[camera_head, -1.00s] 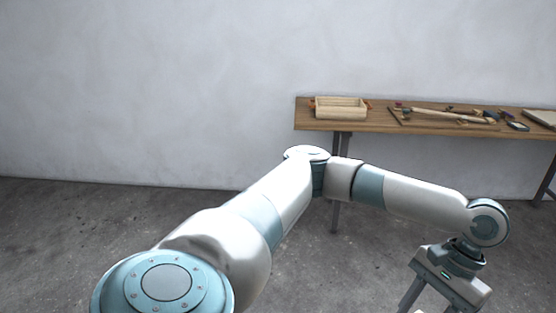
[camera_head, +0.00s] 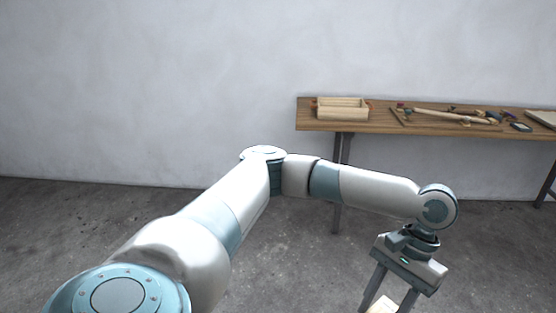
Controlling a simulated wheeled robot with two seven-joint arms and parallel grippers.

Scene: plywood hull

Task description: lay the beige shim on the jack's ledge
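My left gripper (camera_head: 390,303) hangs fingers down at the lower right, and the bottom edge of the view cuts off its fingertips. A pale beige piece (camera_head: 382,306), which looks like the shim, shows between the two fingers. Only its upper part is visible; it has moved along with the gripper, so the fingers appear shut on it. The jack and its ledge are not in view. My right gripper is not in view.
A wooden workbench (camera_head: 318,127) stands against the back wall on the right. It bears a wooden box (camera_head: 343,114), a mallet or long-handled tool (camera_head: 440,115) and other small tools. The concrete floor (camera_head: 90,225) at the left is clear.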

